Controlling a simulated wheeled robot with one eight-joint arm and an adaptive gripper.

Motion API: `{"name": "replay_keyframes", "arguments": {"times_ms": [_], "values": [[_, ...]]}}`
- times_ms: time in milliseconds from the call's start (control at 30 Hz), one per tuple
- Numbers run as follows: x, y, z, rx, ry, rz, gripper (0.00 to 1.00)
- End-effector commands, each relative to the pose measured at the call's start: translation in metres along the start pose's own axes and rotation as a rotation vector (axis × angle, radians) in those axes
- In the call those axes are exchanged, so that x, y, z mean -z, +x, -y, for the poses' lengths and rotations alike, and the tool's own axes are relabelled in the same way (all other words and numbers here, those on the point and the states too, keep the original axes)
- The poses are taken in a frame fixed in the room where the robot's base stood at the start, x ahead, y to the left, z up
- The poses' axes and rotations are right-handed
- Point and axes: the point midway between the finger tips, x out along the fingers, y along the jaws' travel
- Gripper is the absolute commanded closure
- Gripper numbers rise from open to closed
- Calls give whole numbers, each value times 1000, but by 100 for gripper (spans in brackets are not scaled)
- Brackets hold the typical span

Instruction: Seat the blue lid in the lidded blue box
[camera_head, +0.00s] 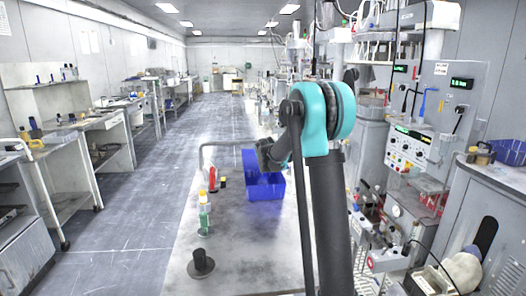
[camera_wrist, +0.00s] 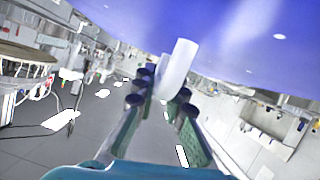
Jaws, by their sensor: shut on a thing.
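The blue box (camera_head: 265,190) stands on the grey worktop, and its inside is partly visible in the head view. The blue lid (camera_head: 249,161) shows as a blue panel at the back left of the box, steeply tilted. In the wrist view the lid (camera_wrist: 130,22) fills the top of the picture, with a white handle (camera_wrist: 179,68) standing out from it. My gripper (camera_head: 268,154) is above the box, beside the lid. In the wrist view my gripper (camera_wrist: 162,92) has its fingers around the handle, shut on it. The exact contact between lid and box is hidden.
On the worktop (camera_head: 235,255), a green bottle (camera_head: 204,218), a red bottle (camera_head: 212,180) and a dark round-based stand (camera_head: 201,264) are left of the box. A grey bent rail (camera_head: 222,143) rises behind them.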

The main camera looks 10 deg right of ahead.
Motion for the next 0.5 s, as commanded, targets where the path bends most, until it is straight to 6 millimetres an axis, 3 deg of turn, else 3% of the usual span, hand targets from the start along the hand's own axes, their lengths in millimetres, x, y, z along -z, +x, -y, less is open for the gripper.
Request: {"name": "replay_keyframes", "arguments": {"times_ms": [500], "values": [[-39, 16, 8, 0, -1, -1, 100]]}}
